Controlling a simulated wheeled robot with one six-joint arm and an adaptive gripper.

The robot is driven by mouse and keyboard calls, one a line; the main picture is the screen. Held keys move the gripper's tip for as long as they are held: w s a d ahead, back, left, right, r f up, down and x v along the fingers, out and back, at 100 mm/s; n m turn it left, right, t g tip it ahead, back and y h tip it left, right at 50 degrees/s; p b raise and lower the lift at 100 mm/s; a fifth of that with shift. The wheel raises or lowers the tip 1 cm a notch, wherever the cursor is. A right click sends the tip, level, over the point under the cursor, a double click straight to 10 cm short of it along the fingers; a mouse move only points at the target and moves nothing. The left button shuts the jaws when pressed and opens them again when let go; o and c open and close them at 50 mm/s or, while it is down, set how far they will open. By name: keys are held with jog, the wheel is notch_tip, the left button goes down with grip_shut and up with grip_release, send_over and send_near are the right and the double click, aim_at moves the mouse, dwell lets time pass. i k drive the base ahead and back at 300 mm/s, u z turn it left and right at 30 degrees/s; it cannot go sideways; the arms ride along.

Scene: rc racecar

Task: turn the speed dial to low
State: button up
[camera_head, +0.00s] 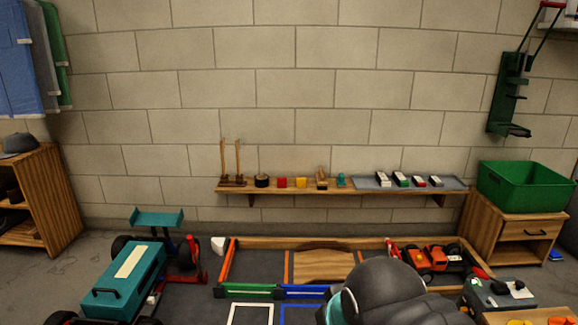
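A dark grey control box (493,295) stands on a wooden surface at the lower right, with small black and light parts on its top. I cannot make out which part is the speed dial, nor its setting. A dark rounded link of my own arm fills the lower middle, just left of the box, and covers part of the floor track. My gripper does not show in this view.
A teal toolbox (125,280) sits on a large car at the left. A walled track with a wooden ramp (322,265) and a red-orange racecar (435,258) lies behind my arm. A green bin (525,187) tops a wooden cabinet (488,232). A wall shelf (290,187) holds small items.

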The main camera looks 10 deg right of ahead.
aim_at(519, 284)
jog(key=z, duration=0.6)
jog(key=i, duration=1.55)
jog(key=z, duration=1.45)
jog(key=i, duration=0.6)
jog(key=z, duration=0.3)
